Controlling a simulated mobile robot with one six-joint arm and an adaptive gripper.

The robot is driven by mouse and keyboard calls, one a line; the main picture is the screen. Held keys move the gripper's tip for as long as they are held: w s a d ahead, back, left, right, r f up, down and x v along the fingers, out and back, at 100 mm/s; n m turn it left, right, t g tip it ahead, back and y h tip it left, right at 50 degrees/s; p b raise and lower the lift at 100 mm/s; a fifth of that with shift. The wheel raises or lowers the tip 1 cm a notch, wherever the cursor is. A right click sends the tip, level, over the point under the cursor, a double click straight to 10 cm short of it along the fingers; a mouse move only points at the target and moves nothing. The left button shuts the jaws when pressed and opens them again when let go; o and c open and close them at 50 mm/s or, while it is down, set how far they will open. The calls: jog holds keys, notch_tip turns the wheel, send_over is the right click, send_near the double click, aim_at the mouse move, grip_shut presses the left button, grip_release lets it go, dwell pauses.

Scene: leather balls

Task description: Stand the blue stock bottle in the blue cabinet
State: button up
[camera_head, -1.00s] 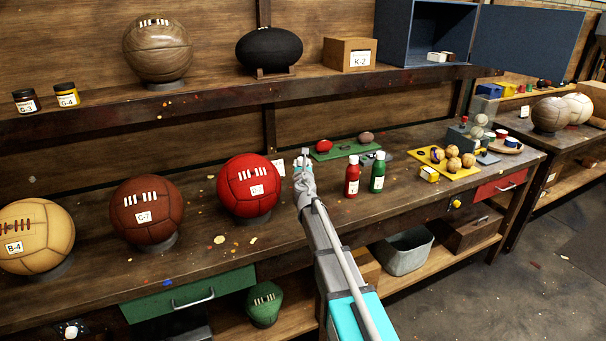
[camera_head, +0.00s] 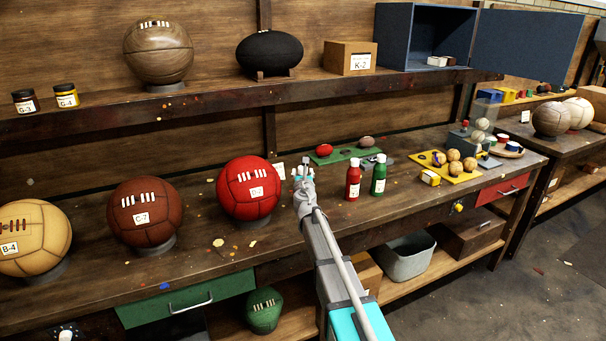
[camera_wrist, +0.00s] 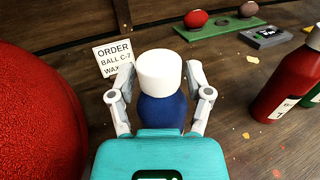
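The blue stock bottle (camera_wrist: 162,108) has a white cap and stands between the fingers of my gripper (camera_wrist: 160,85) in the wrist view. One finger lies on each side, close to the bottle; I cannot tell whether they press on it. Its base is hidden behind my gripper. In the head view my gripper (camera_head: 304,180) is low over the bench and mostly covers the bottle. The blue cabinet (camera_head: 395,38) stands on the upper shelf at the back right.
A red bottle (camera_head: 353,182) and a green bottle (camera_head: 378,180) stand right of my gripper. A red ball (camera_head: 248,205) is close on its left. An order card (camera_wrist: 113,58) stands behind the left finger. The shelf edge (camera_head: 250,93) runs above the bench.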

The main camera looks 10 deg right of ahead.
jog(key=shift+o, duration=0.2)
jog(key=shift+r, duration=0.2)
jog(key=s+a, duration=0.1)
jog(key=s, duration=1.1)
jog(key=shift+d, duration=0.1)
dwell(0.7)
